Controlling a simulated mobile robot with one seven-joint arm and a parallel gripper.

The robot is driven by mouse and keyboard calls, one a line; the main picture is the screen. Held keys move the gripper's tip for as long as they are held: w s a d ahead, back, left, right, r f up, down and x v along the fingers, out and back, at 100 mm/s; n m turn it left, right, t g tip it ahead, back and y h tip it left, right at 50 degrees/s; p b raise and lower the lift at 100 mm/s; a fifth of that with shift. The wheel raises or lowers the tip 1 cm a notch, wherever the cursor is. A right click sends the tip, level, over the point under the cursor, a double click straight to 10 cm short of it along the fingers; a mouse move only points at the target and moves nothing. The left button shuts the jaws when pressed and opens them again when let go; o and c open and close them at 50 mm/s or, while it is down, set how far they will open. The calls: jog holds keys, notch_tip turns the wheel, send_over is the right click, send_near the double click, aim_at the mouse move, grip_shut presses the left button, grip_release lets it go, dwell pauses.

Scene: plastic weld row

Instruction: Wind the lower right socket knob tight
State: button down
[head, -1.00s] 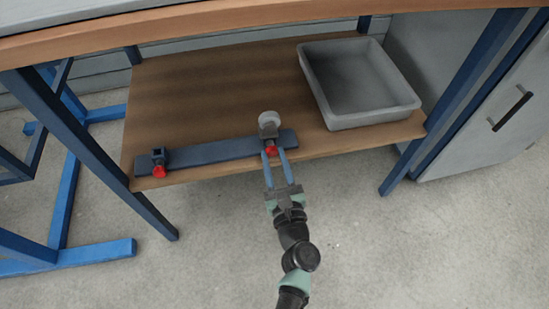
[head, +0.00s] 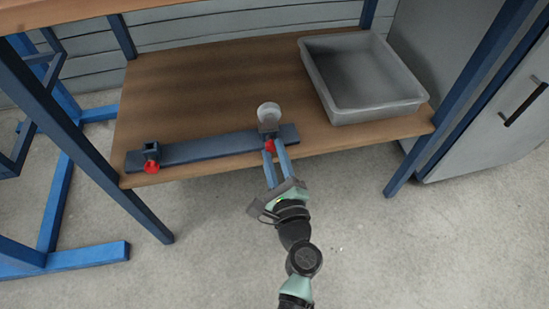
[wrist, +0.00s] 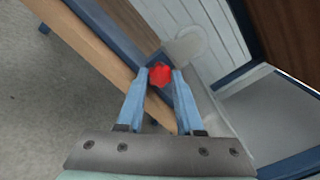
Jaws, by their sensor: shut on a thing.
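The lower right socket knob (head: 269,146) is red and sits on the front of the right socket (head: 268,122), at the right end of a dark blue bar (head: 205,149) on the low wooden shelf. A pale round piece (head: 268,109) stands in this socket. My gripper (head: 274,150) is shut on the red knob, with one blue finger on each side. In the wrist view the knob (wrist: 160,75) shows between the fingertips (wrist: 160,78), and the gripper is rolled relative to the shelf edge. The fingers partly hide the knob in the head view.
A second socket with a red knob (head: 152,167) is at the bar's left end. A grey tray (head: 378,112) stands on the shelf at right. Blue table legs (head: 460,100) flank the shelf, and the tabletop edge (head: 60,15) is above. The floor in front is clear.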

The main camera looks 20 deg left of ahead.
jog(key=n+b, duration=0.1)
jog(key=n, duration=0.1)
jog(key=n+b, duration=0.2)
jog(key=n, duration=0.1)
jog(key=n+b, duration=0.1)
jog(key=n, duration=0.1)
jog(key=shift+f+b, duration=0.25)
jog(key=shift+b, duration=0.15)
jog(key=n+b, duration=0.2)
jog(key=n, duration=0.2)
jog(key=n+b, duration=0.3)
jog(key=shift+n, duration=0.3)
jog(key=n+b, duration=0.2)
jog(key=n, duration=0.1)
jog(key=shift+n, duration=0.3)
jog(key=n+b, duration=0.2)
jog(key=n, duration=0.1)
jog(key=shift+r+n, duration=0.1)
jog(key=shift+n, duration=0.3)
jog(key=n, duration=0.6)
jog(key=shift+r+n, duration=0.1)
jog(key=shift+n, duration=0.3)
jog(key=c, duration=0.6)
grip_release()
